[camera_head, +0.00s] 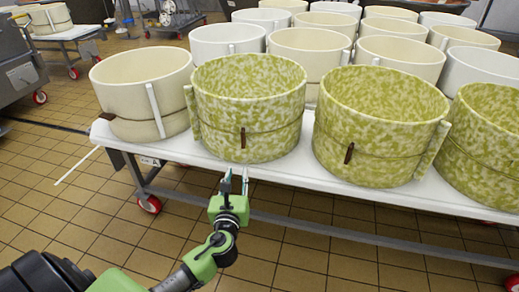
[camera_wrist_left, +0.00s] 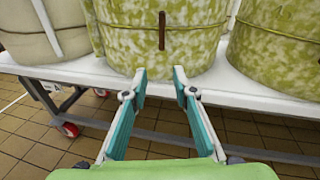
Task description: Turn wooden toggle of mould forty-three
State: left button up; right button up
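A green-speckled mould (camera_head: 245,100) stands at the front of the white table. A brown wooden toggle (camera_head: 243,138) stands upright on its front, over a cord around the mould. In the left wrist view the toggle (camera_wrist_left: 162,30) is ahead of the fingertips, near the top centre. My left gripper (camera_head: 236,178) is open and empty, in front of and below the toggle, apart from it. Its two fingers (camera_wrist_left: 160,76) are spread in the left wrist view. A second green-speckled mould (camera_head: 375,120) to the right bears a similar toggle (camera_head: 349,152). I cannot read any mould number. My right gripper is not in view.
The white table (camera_head: 290,168) on red-wheeled legs carries several more moulds, cream and green-speckled, close together. A cream mould (camera_head: 140,95) stands left of the first green one. The tiled floor (camera_head: 75,205) in front is clear.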

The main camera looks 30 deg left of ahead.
aim_at(243, 140)
pick_arm(q)
jog(key=shift+m+t+y, duration=0.3)
jog(key=shift+m+t, duration=0.1)
jog(key=r+x, duration=0.1)
jog(key=x, duration=0.3)
jog(key=r+b+x, duration=0.1)
jog(key=x, duration=0.3)
jog(key=r+b+x, duration=0.1)
jog(key=x, duration=0.4)
jog(key=shift+w+d, duration=0.15)
jog(key=shift+w+r, duration=0.1)
jog(key=shift+w, duration=0.3)
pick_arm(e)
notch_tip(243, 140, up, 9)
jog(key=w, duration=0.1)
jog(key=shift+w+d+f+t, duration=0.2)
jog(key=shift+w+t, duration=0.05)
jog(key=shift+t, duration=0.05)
pick_arm(q)
grip_shut()
